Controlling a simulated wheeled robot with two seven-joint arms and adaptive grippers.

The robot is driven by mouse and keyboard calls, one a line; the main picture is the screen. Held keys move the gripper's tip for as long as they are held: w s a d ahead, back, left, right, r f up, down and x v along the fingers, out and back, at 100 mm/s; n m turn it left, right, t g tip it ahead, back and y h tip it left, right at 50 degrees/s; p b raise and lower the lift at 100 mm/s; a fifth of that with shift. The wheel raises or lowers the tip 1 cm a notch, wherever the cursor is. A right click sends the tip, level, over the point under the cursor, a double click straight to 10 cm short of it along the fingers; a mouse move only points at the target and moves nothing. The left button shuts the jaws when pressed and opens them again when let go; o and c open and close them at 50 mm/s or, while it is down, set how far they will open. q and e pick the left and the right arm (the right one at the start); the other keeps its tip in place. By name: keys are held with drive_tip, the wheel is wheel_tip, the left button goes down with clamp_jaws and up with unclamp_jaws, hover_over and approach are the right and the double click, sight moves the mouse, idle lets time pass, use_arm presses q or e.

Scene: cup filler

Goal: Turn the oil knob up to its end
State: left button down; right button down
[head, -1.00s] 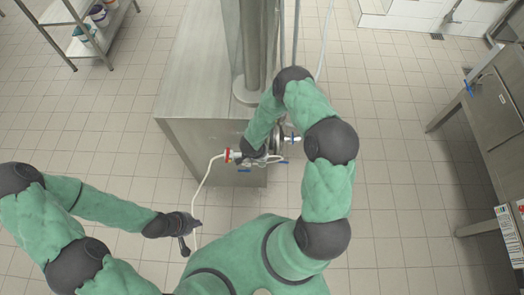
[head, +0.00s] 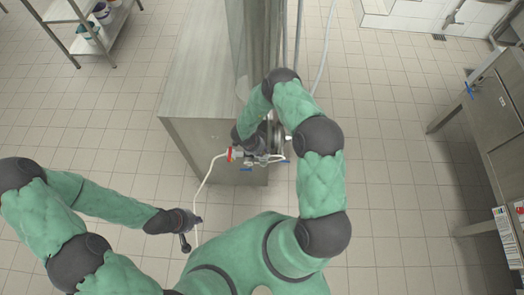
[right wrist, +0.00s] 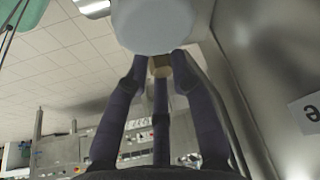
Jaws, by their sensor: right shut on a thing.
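The steel machine (head: 195,85) stands ahead in the head view, with pipes, blue-handled valves and a red-and-white fitting (head: 230,154) at its front. My right arm reaches down to this front and hides its own fingertips there. In the right wrist view my right gripper (right wrist: 162,60) has its fingers closed in around a small tan-brown piece, seemingly the oil knob (right wrist: 162,71), just under a large pale round body (right wrist: 155,25). Most of the knob is hidden by the fingers. My left gripper (head: 188,233) is empty and apart from the machine, its fingers spread.
A pale hose (head: 206,180) hangs from the fitting down past my left gripper. A steel shelf (head: 95,30) stands at upper left and a steel cabinet (head: 500,112) at right. Tiled floor is free on both sides of the machine.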

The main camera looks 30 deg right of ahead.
drive_tip(key=shift+w+d+r, duration=0.3)
drive_tip(key=shift+w+d, duration=0.1)
drive_tip(key=c, duration=1.1)
unclamp_jaws()
drive_tip(key=shift+s+f, duration=0.15)
drive_tip(key=shift+s+a, duration=0.1)
drive_tip(key=shift+a, duration=0.05)
drive_tip(key=v, duration=1.2)
drive_tip(key=shift+f, duration=0.1)
